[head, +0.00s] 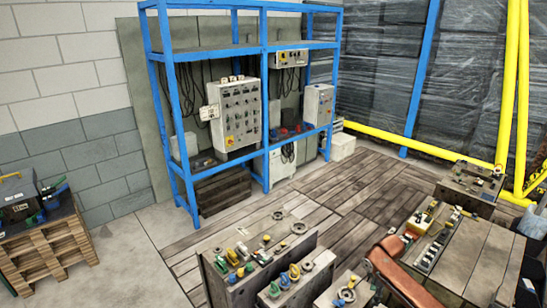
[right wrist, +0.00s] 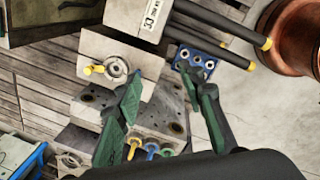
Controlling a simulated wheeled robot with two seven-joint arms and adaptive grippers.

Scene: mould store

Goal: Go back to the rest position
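My right gripper (right wrist: 162,85) shows in the right wrist view, with two green fingers spread apart. Nothing is held between the fingers. Beyond and below them lie grey metal mould blocks (right wrist: 150,120), one with several coloured fittings. A small blue plate with round holes (right wrist: 198,62) lies by the right fingertip. I cannot clearly make out either gripper in the head view. My left gripper is not in view.
In the head view, a blue shelf rack (head: 264,100) with control boxes stands at the wall. A wooden pallet stack (head: 45,255) is at the left. Mould blocks (head: 260,245) fill the lower middle and right. Yellow posts (head: 510,90) stand right. Floor before the rack is clear.

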